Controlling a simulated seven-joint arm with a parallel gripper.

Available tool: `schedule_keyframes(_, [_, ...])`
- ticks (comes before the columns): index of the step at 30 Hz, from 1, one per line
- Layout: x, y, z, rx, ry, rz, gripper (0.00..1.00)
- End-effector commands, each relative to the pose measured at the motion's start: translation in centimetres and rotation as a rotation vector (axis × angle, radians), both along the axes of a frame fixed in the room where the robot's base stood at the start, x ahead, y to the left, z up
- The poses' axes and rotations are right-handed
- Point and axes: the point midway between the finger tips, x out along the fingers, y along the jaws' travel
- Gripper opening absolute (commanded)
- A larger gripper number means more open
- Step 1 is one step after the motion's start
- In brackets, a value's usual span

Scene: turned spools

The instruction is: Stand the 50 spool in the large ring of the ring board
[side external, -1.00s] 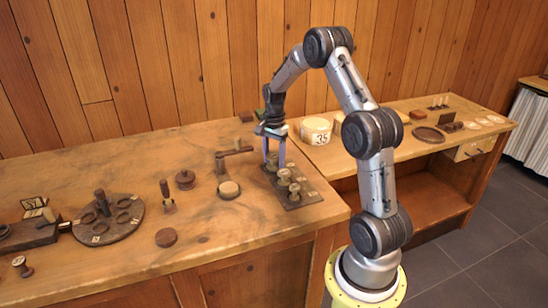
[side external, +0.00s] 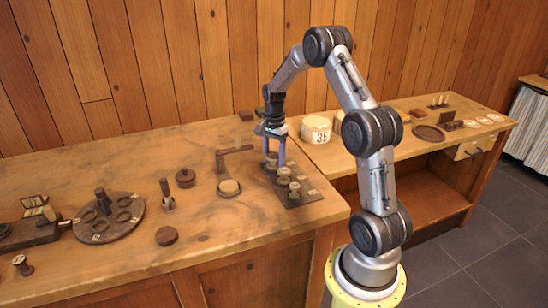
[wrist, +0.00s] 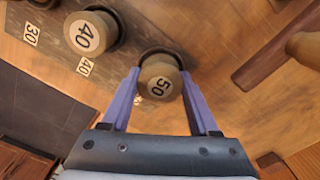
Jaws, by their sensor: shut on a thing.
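The 50 spool (wrist: 161,80) shows its pale numbered top between my fingers in the wrist view. My gripper (wrist: 160,84) is shut on it, one purple finger at each side. In the side view my gripper (side external: 275,158) points down at the far end of the dark numbered spool rack (side external: 310,192). A dark round shape shows just behind the spool; I cannot tell whether the spool is clear of the rack. The round dark board with several rings and an upright post (side external: 104,200), seemingly the ring board, lies at the left. Its ring sizes are hard to tell.
The 40 spool (wrist: 91,32) stands close beside my gripper on the rack. A dark lidded pot (side external: 185,178), a small upright tool (side external: 166,195) and a brown disc (side external: 166,236) lie farther left.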

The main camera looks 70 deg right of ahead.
Motion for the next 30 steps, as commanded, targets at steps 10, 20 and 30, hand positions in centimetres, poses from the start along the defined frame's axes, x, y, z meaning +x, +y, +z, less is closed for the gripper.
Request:
schedule_keyframes(10, [0.0,0.0,0.0,0.000,0.000,0.000,0.81])
schedule_keyframes(20, [0.0,0.0,0.0,0.000,0.000,0.000,0.96])
schedule_keyframes(30, [0.0,0.0,1.5,-0.001,-0.002,0.000,0.96])
